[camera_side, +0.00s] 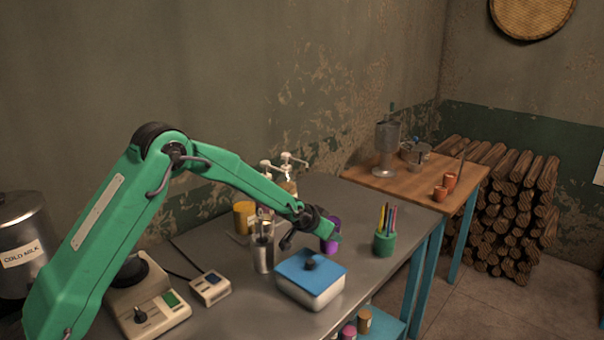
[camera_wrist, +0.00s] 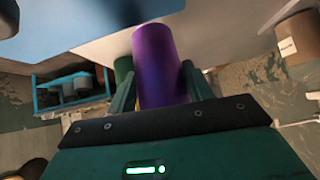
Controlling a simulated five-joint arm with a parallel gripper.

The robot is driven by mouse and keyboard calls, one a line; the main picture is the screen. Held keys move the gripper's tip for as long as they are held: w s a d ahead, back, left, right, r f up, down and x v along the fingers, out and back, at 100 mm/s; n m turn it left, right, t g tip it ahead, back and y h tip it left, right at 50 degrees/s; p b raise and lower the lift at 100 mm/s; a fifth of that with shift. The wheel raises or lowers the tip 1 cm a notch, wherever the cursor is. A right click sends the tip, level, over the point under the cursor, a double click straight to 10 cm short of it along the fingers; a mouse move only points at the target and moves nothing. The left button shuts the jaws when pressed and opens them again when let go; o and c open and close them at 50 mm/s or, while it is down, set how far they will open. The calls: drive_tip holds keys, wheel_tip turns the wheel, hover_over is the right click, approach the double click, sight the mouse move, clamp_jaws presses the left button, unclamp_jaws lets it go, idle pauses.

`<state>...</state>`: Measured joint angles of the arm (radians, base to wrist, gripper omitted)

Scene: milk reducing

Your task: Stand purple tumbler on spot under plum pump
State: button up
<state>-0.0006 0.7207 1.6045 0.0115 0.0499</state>
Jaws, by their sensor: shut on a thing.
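The purple tumbler (camera_side: 329,245) is held at the end of my green arm in the side view, at bench level or a little above; I cannot tell whether it touches the bench. In the wrist view the purple tumbler (camera_wrist: 160,62) stands between both fingers of my gripper (camera_wrist: 158,88), which is shut on it. In the side view my gripper (camera_side: 326,230) partly covers it. White-topped pump bottles (camera_side: 287,172) stand behind my forearm, their bodies partly hidden. I cannot tell which is the plum pump. The spot under it is not visible.
A blue-lidded box (camera_side: 311,274) stands in front of my gripper. A green pen cup (camera_side: 384,243) is to its right. A metal container with utensils (camera_side: 262,248) and a yellow-orange jar (camera_side: 243,217) are to the left. Some bare bench lies between box and pen cup.

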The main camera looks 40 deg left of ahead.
sight(323, 241)
drive_tip(key=shift+f, duration=1.75)
drive_tip(key=shift+f, duration=0.1)
drive_tip(key=o, duration=1.2)
drive_tip(key=shift+f, duration=0.1)
drive_tip(key=shift+s+r, duration=0.1)
drive_tip(key=shift+r, duration=0.15)
drive_tip(key=shift+s+r, duration=0.35)
drive_tip(key=shift+v, duration=5.4)
